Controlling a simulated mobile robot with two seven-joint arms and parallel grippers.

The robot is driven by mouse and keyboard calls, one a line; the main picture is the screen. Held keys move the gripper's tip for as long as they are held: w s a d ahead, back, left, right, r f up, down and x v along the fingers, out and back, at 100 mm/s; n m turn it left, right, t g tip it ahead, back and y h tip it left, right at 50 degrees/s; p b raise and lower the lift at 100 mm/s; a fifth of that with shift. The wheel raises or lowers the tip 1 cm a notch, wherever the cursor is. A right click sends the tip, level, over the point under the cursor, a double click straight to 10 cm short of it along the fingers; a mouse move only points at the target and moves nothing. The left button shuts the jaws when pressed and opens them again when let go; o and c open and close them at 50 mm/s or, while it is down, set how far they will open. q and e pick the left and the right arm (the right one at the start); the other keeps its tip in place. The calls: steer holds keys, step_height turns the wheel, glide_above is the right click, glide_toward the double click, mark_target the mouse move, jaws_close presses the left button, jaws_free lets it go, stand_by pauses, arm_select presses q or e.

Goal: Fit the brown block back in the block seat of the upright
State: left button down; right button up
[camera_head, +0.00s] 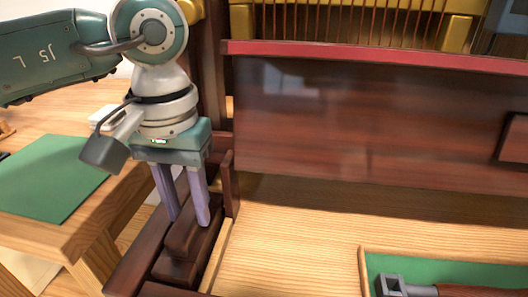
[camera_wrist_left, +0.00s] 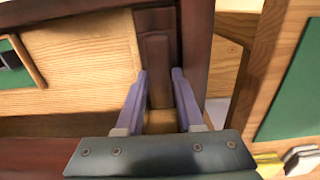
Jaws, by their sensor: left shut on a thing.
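The brown block (camera_head: 187,240) is dark, long and stepped. It lies at the left end of the piano, beside the dark side wall of the upright (camera_head: 140,262). My left gripper (camera_head: 183,218) comes down from above with its two purple fingers shut on the block. In the left wrist view the block (camera_wrist_left: 157,62) shows between and beyond the fingers (camera_wrist_left: 160,82), in the gap between the pale wood bed and the dark side wall. I cannot tell whether it rests fully in the block seat, as the fingers hide part of it. My right gripper is not in view.
A pale wood bed (camera_head: 290,222) lies to the right, with a green-lined tray (camera_head: 440,270) holding a grey-headed tool (camera_head: 395,284). A dark panel (camera_head: 360,125) stands behind. A wooden table with a green mat (camera_head: 50,178) stands left. The middle bed is clear.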

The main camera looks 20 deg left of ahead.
arm_select(q)
steer(key=shift+c, duration=2.2)
jaws_free()
steer(key=shift+r, duration=0.1)
step_height(320, 180, up, 10)
steer(key=p, duration=0.1)
steer(key=shift+p, duration=0.35)
